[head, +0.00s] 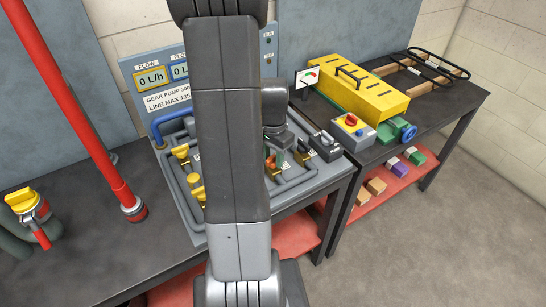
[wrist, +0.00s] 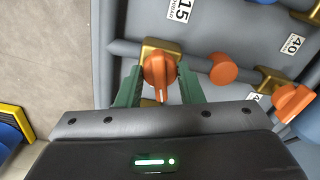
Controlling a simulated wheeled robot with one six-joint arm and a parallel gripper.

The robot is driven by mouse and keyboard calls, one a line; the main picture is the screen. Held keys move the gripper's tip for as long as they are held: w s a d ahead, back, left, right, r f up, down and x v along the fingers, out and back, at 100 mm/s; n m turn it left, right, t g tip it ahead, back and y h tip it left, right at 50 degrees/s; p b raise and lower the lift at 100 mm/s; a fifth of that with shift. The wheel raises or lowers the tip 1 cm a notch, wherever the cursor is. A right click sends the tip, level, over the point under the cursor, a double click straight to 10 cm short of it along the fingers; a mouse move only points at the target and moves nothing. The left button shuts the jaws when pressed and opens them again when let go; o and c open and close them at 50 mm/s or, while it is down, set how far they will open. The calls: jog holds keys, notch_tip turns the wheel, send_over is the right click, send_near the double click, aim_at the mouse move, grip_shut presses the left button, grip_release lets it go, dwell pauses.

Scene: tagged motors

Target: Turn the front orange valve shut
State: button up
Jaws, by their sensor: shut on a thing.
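In the wrist view an orange valve handle (wrist: 159,70) sits on a brass body (wrist: 163,44) on a grey pipe. The green fingers of my gripper (wrist: 159,82) stand on either side of the handle and are shut on it. The handle's long side appears to lie across the pipe. A second orange valve handle (wrist: 293,103) is to the right. In the head view my gripper (head: 281,141) is down at the right part of the pipe panel (head: 183,206), and my arm hides much of the panel.
A round orange knob (wrist: 223,68) is on the pipe close right of my fingers. Yellow valves (head: 194,180) stand on the panel's left. A grey box (head: 325,147), a button box (head: 352,131) and a yellow toolbox (head: 360,88) are to the right.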

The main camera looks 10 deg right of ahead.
aim_at(273, 156)
jog(key=shift+m, duration=1.7)
jog(key=shift+b, duration=0.3)
jog(key=o, duration=1)
notch_tip(273, 156, up, 14)
jog(key=shift+f, duration=0.15)
notch_tip(273, 156, down, 14)
jog(key=shift+r, duration=0.1)
